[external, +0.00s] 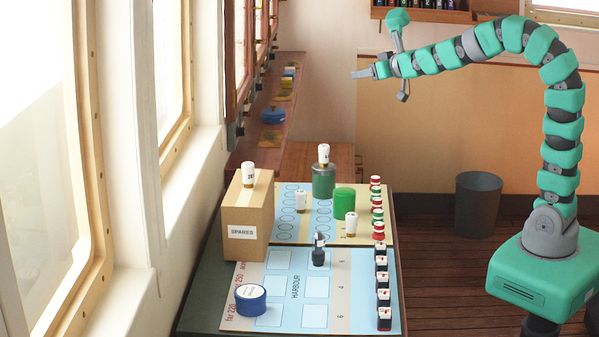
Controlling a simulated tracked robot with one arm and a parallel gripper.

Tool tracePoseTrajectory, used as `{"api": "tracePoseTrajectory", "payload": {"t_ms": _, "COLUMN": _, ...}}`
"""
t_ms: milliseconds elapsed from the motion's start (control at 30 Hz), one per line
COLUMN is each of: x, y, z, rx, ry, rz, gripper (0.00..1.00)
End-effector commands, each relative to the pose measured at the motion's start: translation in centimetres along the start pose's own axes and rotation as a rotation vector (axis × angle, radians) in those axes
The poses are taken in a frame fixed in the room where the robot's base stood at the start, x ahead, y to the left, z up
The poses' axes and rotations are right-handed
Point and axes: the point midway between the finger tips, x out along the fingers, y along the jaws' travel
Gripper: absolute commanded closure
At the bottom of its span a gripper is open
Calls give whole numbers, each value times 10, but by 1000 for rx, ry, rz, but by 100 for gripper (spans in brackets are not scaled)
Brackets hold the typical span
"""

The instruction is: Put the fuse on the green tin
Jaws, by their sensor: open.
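Several white fuse-like cylinders with dark markings stand on the table. One fuse (323,153) stands upright on a darker green cylinder (323,184). Another fuse (248,175) is on top of the cardboard box. My gripper (358,74) is open and empty, high above and behind the table, pointing left.
The cardboard box (236,232) marked SPARES stands at the table's left. A blue tin (250,299), a dark figure (318,250) and a harbour board (285,317) are in front. Red, white and green pieces (376,200) line the right edge. A bin (478,204) stands on the floor.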

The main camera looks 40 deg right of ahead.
Motion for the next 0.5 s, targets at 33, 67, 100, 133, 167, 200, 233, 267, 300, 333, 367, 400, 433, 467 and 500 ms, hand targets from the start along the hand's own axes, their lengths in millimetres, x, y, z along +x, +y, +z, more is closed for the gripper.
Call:
{"api": "tracePoseTrajectory", "payload": {"t_ms": 33, "x": -22, "y": 11, "z": -38, "rx": 8, "ry": 29, "rz": 14, "gripper": 50}}
{"api": "tracePoseTrajectory", "payload": {"t_ms": 67, "x": -35, "y": 17, "z": -56, "rx": 11, "ry": 37, "rz": 22, "gripper": 50}}
{"api": "tracePoseTrajectory", "payload": {"t_ms": 100, "x": -54, "y": 25, "z": -78, "rx": 13, "ry": 47, "rz": 32, "gripper": 50}}
{"api": "tracePoseTrajectory", "payload": {"t_ms": 133, "x": -69, "y": 30, "z": -95, "rx": 14, "ry": 52, "rz": 40, "gripper": 50}}
{"api": "tracePoseTrajectory", "payload": {"t_ms": 167, "x": -85, "y": 36, "z": -111, "rx": 16, "ry": 60, "rz": 48, "gripper": 50}}
{"api": "tracePoseTrajectory", "payload": {"t_ms": 200, "x": -107, "y": 43, "z": -130, "rx": 18, "ry": 69, "rz": 59, "gripper": 50}}
{"api": "tracePoseTrajectory", "payload": {"t_ms": 233, "x": -124, "y": 47, "z": -143, "rx": 19, "ry": 74, "rz": 66, "gripper": 50}}
{"api": "tracePoseTrajectory", "payload": {"t_ms": 267, "x": -140, "y": 52, "z": -156, "rx": 20, "ry": 82, "rz": 73, "gripper": 50}}
{"api": "tracePoseTrajectory", "payload": {"t_ms": 300, "x": -161, "y": 57, "z": -168, "rx": 20, "ry": 85, "rz": 83, "gripper": 50}}
{"api": "tracePoseTrajectory", "payload": {"t_ms": 333, "x": -177, "y": 61, "z": -178, "rx": 21, "ry": 92, "rz": 88, "gripper": 50}}
{"api": "tracePoseTrajectory", "payload": {"t_ms": 367, "x": -190, "y": 64, "z": -186, "rx": 21, "ry": 94, "rz": 94, "gripper": 50}}
{"api": "tracePoseTrajectory", "payload": {"t_ms": 400, "x": -207, "y": 67, "z": -194, "rx": 22, "ry": 100, "rz": 101, "gripper": 50}}
{"api": "tracePoseTrajectory", "payload": {"t_ms": 433, "x": -218, "y": 70, "z": -198, "rx": 22, "ry": 99, "rz": 105, "gripper": 50}}
{"api": "tracePoseTrajectory", "payload": {"t_ms": 467, "x": -227, "y": 71, "z": -202, "rx": 23, "ry": 101, "rz": 108, "gripper": 50}}
{"api": "tracePoseTrajectory", "payload": {"t_ms": 500, "x": -238, "y": 73, "z": -207, "rx": 22, "ry": 105, "rz": 112, "gripper": 50}}
